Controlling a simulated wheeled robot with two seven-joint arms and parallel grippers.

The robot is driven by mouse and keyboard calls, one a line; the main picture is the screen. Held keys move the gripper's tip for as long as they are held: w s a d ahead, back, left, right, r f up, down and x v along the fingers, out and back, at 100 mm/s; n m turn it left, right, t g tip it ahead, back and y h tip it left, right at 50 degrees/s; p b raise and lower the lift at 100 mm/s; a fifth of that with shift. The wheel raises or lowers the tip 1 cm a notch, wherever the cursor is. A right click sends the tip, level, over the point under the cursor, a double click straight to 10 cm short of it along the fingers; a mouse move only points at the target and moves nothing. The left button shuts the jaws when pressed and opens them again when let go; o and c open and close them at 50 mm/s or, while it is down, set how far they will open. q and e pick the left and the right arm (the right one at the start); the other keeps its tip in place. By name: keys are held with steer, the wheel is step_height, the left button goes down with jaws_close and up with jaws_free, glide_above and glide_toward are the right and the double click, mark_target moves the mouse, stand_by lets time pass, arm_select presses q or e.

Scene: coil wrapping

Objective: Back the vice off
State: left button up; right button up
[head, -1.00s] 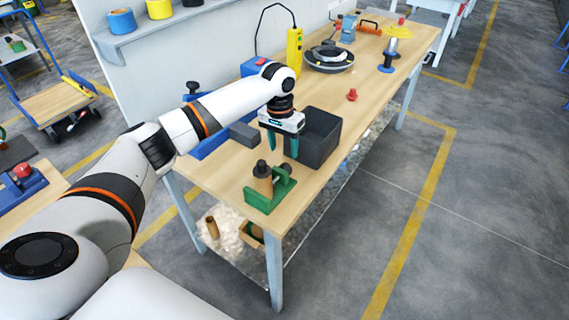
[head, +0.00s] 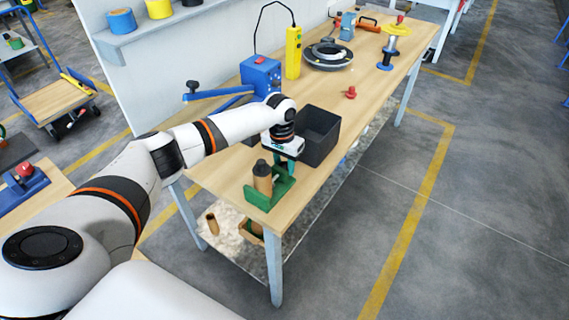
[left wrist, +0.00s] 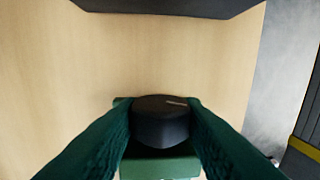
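The green vice (head: 257,200) stands at the near end of the workbench. It holds an upright brown cylinder (head: 263,184) with a black top. My left gripper (head: 286,168) points down over the vice's right-hand end. In the left wrist view its two teal fingers (left wrist: 160,118) flank the vice's black knob (left wrist: 160,126), with almost no gap on either side, and look closed on it. The vice's green body (left wrist: 160,168) shows below the knob. In the head view the gripper hides most of the knob. My right gripper is not in view.
A dark open bin (head: 318,138) stands just behind the gripper; its edge also shows in the left wrist view (left wrist: 170,6). A blue machine with a lever (head: 262,75) and a yellow device (head: 293,52) stand farther back. A red knob (head: 351,92) lies on the bench.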

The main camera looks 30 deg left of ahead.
arm_select(q)
steer(key=shift+r, duration=0.1)
steer(key=c, duration=0.3)
steer(key=p, duration=0.1)
steer(key=y+p, duration=0.1)
steer(key=p, duration=0.1)
steer(key=shift+d+r+y, duration=0.2)
steer(key=shift+y, duration=0.1)
steer(key=shift+f+y+p, duration=0.15)
steer(key=shift+y+p, duration=0.35)
steer(key=shift+p, duration=0.15)
steer(key=shift+f, duration=0.1)
steer(key=o, duration=1)
steer(key=r, duration=0.4)
steer(key=d+r+b, duration=0.1)
steer(key=r, duration=0.3)
steer(key=d+r+b, duration=0.1)
steer(key=r, duration=0.2)
steer(key=shift+s+r, duration=0.1)
steer(key=shift+r, duration=0.3)
steer(key=shift+c, duration=0.3)
